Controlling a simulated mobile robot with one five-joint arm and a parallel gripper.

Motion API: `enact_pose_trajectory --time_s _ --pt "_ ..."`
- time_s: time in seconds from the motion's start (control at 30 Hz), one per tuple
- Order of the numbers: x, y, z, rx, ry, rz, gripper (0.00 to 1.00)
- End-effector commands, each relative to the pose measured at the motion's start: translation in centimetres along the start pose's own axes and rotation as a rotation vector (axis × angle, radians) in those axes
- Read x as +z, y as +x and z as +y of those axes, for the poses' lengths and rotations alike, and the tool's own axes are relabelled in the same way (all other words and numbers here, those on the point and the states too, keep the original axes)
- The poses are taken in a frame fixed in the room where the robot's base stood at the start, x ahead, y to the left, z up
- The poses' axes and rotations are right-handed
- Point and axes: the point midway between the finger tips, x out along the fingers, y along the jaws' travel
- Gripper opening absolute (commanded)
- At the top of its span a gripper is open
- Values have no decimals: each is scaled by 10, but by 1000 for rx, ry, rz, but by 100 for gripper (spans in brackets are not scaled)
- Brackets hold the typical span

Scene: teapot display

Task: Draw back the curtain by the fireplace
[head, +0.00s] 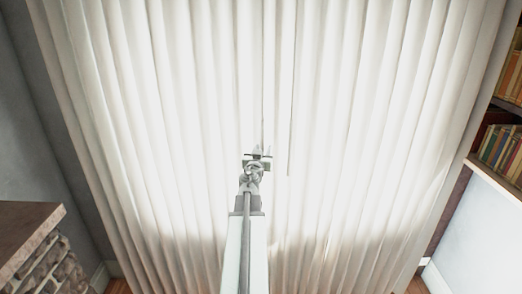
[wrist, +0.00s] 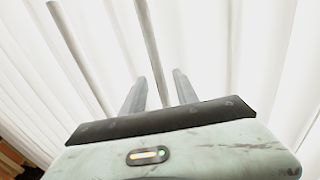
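The white pleated curtain (head: 170,110) hangs closed across most of the head view and fills the back of the wrist view (wrist: 250,50). Two thin pull rods hang at its middle: a left one (head: 263,80) and a right one (head: 291,90). My gripper (head: 257,155) is in front of the curtain, by the lower end of the left rod. In the wrist view my gripper (wrist: 158,82) has its fingers apart. One rod (wrist: 150,45) shows in the gap between them; I cannot tell whether it touches either finger. The other rod (wrist: 75,50) is left of the fingers.
A stone fireplace with a brown top (head: 28,232) stands at the lower left. A bookshelf with books (head: 500,150) is at the right, above a pale panel (head: 478,225). A grey wall (head: 40,120) is at the left. The space between fireplace and bookshelf looks free.

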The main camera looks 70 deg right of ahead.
Motion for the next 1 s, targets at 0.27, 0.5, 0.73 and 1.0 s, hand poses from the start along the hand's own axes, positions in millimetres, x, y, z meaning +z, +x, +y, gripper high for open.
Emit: enact_pose_trajectory --time_s 0.27,0.5,0.73,1.0 --pt "0 4 -3 -5 0 0 36" --pt "0 3 -4 -5 0 0 0" --pt "0 3 -4 -5 0 0 0" --pt "0 3 -4 -5 0 0 0"
